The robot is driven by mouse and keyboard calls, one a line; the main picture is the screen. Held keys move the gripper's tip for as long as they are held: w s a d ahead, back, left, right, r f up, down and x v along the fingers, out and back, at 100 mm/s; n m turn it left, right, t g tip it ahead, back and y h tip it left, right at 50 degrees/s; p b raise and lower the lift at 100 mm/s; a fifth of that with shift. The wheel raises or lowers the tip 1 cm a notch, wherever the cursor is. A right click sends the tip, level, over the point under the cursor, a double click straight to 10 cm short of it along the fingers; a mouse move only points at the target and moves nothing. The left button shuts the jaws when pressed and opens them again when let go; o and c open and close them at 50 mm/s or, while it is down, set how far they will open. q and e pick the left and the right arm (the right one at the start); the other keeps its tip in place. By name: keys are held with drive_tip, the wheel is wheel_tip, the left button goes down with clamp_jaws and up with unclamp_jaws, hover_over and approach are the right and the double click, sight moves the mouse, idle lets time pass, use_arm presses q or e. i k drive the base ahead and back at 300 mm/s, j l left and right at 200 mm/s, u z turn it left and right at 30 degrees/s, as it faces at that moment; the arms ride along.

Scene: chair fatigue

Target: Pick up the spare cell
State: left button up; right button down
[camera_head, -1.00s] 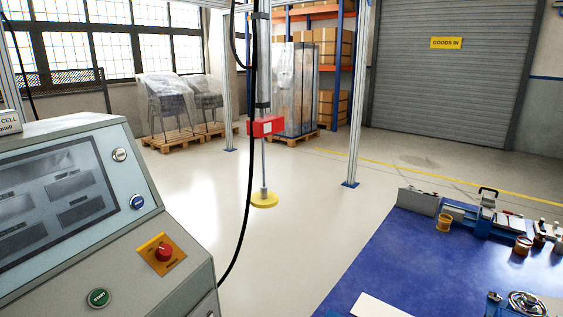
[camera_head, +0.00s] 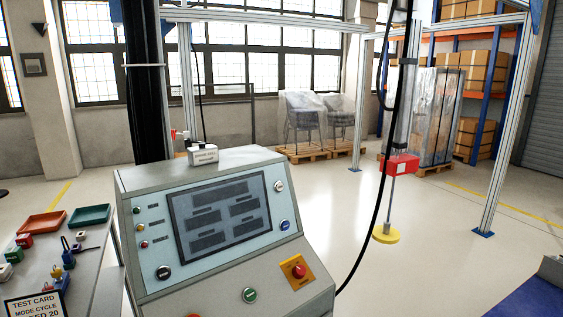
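A small white label block (camera_head: 203,155) stands on top of the grey console (camera_head: 190,171); its print is too small to read fully here. Just behind and left of it are small dark and red parts (camera_head: 186,137), partly hidden, and I cannot tell whether they are the spare cell. A red block (camera_head: 400,165) is mounted on the vertical rod of the test frame, above a yellow round pad (camera_head: 386,234). Neither of my grippers is in view.
The console's sloped panel has a screen, several buttons and a red stop knob (camera_head: 299,271). A bench at left holds a red tray (camera_head: 41,226), a green tray (camera_head: 89,216) and small parts. A black cable hangs right of the console. Open floor lies beyond.

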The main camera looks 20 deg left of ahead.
sight(202, 154)
drive_tip(key=u, duration=1.3)
drive_tip(key=i+l+z, duration=0.15)
drive_tip(key=l+z, duration=0.15)
drive_tip(key=i+l+z, duration=0.25)
drive_tip(key=l, duration=0.15)
drive_tip(key=k, duration=0.1)
